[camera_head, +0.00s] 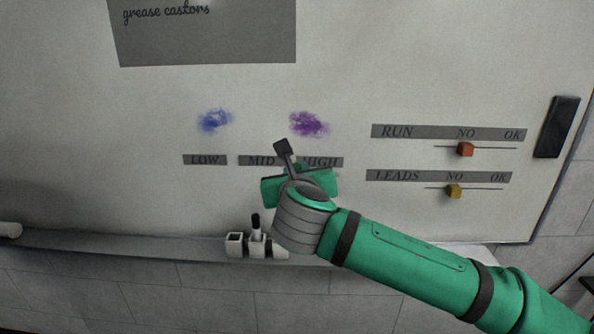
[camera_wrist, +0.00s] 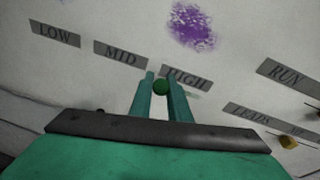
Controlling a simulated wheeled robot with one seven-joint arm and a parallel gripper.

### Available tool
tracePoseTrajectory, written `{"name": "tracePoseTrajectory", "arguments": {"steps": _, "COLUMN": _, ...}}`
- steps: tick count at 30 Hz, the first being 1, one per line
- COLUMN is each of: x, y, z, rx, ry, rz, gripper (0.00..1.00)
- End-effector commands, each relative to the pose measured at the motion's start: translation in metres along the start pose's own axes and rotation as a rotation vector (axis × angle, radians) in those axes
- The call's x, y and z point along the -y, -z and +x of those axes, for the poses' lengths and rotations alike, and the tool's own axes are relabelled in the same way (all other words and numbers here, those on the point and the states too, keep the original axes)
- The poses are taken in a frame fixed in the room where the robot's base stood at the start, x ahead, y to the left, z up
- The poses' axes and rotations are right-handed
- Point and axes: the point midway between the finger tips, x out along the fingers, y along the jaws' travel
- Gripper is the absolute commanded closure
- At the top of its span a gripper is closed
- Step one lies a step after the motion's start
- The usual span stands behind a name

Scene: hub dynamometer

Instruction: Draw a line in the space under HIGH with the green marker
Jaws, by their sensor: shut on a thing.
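My gripper (camera_head: 298,168) is at the whiteboard, over the strip of labels. In the wrist view its two green fingers (camera_wrist: 162,80) are shut on the green marker (camera_wrist: 160,87), whose round green end shows between them. The HIGH label (camera_head: 322,162) is partly covered by my gripper in the head view; in the wrist view the label (camera_wrist: 188,79) is just right of the fingertips. The space under HIGH is mostly hidden in the head view. I cannot tell whether the marker touches the board.
The LOW label (camera_head: 205,160) and MID label (camera_head: 258,161) lie left. Blue (camera_head: 214,120) and purple (camera_head: 308,124) smudges are above. RUN (camera_head: 397,131) and LEADS (camera_head: 396,176) sliders are right.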

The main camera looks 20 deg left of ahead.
Motion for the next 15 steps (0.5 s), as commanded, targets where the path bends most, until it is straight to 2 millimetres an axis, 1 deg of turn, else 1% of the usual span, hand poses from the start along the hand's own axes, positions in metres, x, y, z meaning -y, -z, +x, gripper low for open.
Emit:
{"name": "tracePoseTrajectory", "arguments": {"steps": 11, "x": 0.0003, "y": -0.0008, "z": 0.0039, "rx": 0.0, "ry": 0.0, "rz": 0.0, "gripper": 1.0}}
{"name": "tracePoseTrajectory", "arguments": {"steps": 15, "x": 0.0037, "y": -0.0001, "z": 0.0035, "rx": 0.0, "ry": 0.002, "rz": 0.0, "gripper": 1.0}}
